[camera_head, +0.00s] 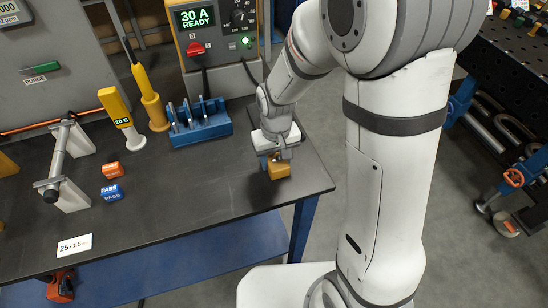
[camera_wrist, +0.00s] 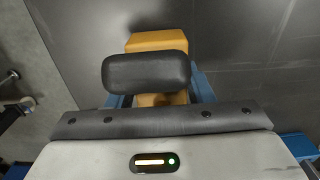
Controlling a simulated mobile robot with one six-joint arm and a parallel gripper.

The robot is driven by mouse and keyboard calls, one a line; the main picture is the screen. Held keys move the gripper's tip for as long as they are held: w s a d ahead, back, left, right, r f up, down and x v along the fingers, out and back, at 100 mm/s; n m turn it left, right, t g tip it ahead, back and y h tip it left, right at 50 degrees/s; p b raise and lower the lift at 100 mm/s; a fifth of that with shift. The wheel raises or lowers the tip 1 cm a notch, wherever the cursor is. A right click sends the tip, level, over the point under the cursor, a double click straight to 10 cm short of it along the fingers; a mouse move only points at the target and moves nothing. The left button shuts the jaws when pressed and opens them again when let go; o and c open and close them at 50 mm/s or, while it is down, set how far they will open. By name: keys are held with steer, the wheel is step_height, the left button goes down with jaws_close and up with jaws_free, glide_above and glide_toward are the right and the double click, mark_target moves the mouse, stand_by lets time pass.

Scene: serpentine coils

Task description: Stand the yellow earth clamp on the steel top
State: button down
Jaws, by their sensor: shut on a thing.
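The yellow earth clamp (camera_head: 279,168) is a blocky yellow piece at the right end of the dark bench top (camera_head: 215,190). My gripper (camera_head: 272,160) is above it, pointing down and shut on it. In the wrist view the clamp (camera_wrist: 155,41) shows behind a black rounded pad, with blue parts on both sides. The pad and my gripper hide much of it. I cannot tell whether its underside touches the top.
A blue rack (camera_head: 200,123) of tools, a yellow tester (camera_head: 122,118), an orange block (camera_head: 112,170) and a blue PASS block (camera_head: 112,193) stand to the left. A welding unit (camera_head: 217,32) stands behind. The bench's right edge is close to the clamp.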

steer(key=shift+f, duration=0.15)
steer(key=c, duration=0.7)
jaws_free()
steer(key=shift+s, duration=0.1)
step_height(320, 180, up, 12)
steer(key=s+d+r+m+t, duration=0.1)
steer(key=s+d, duration=0.3)
steer(key=s+d+r+m+t, duration=0.1)
steer(key=s+d+r, duration=0.1)
steer(key=s+d, duration=0.2)
steer(key=s+d+r+m+t, duration=0.1)
steer(key=s+d+r, duration=0.1)
steer(key=s+d, duration=0.2)
steer(key=shift+s, duration=0.3)
